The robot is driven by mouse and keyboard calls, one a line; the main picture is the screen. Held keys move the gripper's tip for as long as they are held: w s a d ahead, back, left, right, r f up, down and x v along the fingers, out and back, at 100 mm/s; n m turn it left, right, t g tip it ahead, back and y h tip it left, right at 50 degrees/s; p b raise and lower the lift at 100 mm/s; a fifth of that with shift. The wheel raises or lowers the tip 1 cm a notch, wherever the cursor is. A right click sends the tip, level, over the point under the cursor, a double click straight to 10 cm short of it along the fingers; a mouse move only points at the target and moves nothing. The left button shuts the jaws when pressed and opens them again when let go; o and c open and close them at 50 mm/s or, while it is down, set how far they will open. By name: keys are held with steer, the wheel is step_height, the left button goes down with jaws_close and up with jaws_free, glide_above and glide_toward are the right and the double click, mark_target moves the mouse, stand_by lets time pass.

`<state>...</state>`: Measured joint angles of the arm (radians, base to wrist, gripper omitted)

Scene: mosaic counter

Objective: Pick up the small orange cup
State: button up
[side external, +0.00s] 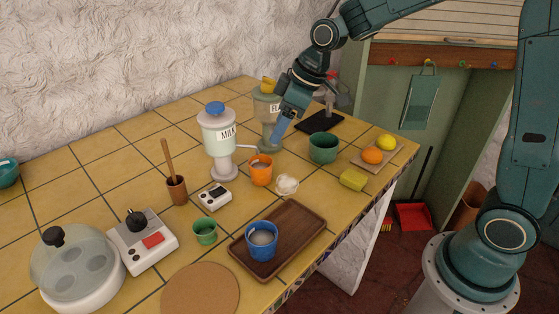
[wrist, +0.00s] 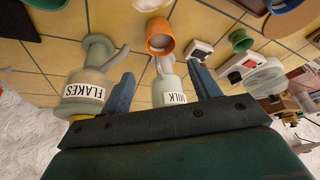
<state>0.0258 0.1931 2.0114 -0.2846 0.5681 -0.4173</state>
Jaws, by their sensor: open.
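The small orange cup (side external: 261,175) stands upright on the yellow tiled counter, in front and to the right of the MILK dispenser (side external: 221,150). It also shows near the top middle of the wrist view (wrist: 160,42). My gripper (side external: 279,136) is above the counter, behind and above the cup, beside the FLAKES dispenser (side external: 268,108). In the wrist view my gripper (wrist: 162,74) has its two blue fingers wide apart, with nothing held between them. The cup lies beyond the fingertips, and the MILK dispenser (wrist: 174,92) shows between the fingers.
A green bowl (side external: 323,148) stands right of the cup, and a white egg-like item (side external: 287,185) is close in front. A small white timer-like box (side external: 214,198) is at its left. A wooden tray (side external: 300,226) with a blue cup (side external: 261,246) lies nearer. The two dispensers crowd my gripper.

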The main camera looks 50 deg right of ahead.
glide_toward(261, 162)
steer(key=a+f, duration=0.2)
steer(key=shift+a+f, duration=0.3)
steer(key=shift+f, duration=0.05)
steer(key=shift+x, duration=2.6)
steer(key=c, duration=0.8)
steer(key=shift+r, duration=0.2)
steer(key=shift+c, duration=0.2)
steer(key=shift+a+r, duration=0.1)
steer(key=shift+r, duration=0.4)
steer(key=s+d, duration=0.2)
steer(key=s, duration=0.1)
steer(key=shift+s+d+r, duration=0.2)
step_height(261, 162, up, 13)
steer(key=shift+r, duration=0.15)
